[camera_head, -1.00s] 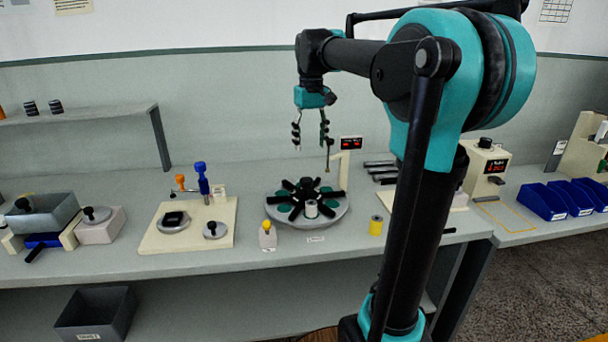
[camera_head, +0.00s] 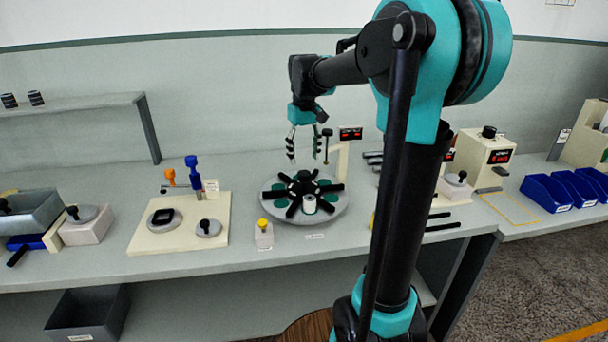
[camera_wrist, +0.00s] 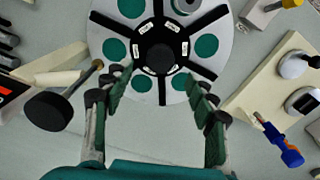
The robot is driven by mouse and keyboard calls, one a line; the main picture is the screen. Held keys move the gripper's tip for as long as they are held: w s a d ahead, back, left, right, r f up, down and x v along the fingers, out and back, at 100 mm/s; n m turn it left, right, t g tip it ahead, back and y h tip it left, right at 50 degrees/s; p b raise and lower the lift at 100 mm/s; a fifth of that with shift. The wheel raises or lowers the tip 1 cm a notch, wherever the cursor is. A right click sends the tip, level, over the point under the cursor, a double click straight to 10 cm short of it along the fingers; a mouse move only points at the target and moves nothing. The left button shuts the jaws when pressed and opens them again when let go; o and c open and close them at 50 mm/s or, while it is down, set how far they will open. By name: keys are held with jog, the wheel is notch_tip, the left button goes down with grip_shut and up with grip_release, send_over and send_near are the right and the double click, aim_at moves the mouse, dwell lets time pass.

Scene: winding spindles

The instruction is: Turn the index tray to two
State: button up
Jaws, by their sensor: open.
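The index tray (camera_head: 340,207) is a round grey disc on the bench, with a black spoked hub (camera_wrist: 160,57) and green round spots between the spokes. A pale spool (camera_head: 310,204) stands on its front side; part of it shows at the top of the wrist view (camera_wrist: 185,6). Small white labels ring the hub, too small to read surely. My gripper (camera_head: 305,160) hangs above the back of the tray, pointing down. In the wrist view my gripper (camera_wrist: 158,88) has its fingers wide apart, on either side of the tray's near rim, with nothing between them.
A post with a red display (camera_head: 350,134) and a black knob (camera_wrist: 48,111) stands close beside my gripper. A yellow-topped block (camera_head: 264,234) sits left of the tray. A cream board (camera_head: 152,234) with blue and orange handles lies farther left.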

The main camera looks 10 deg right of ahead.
aim_at(304, 172)
notch_tip(304, 172, down, 7)
jog(key=shift+f, duration=0.15)
dwell(0.4)
grip_shut()
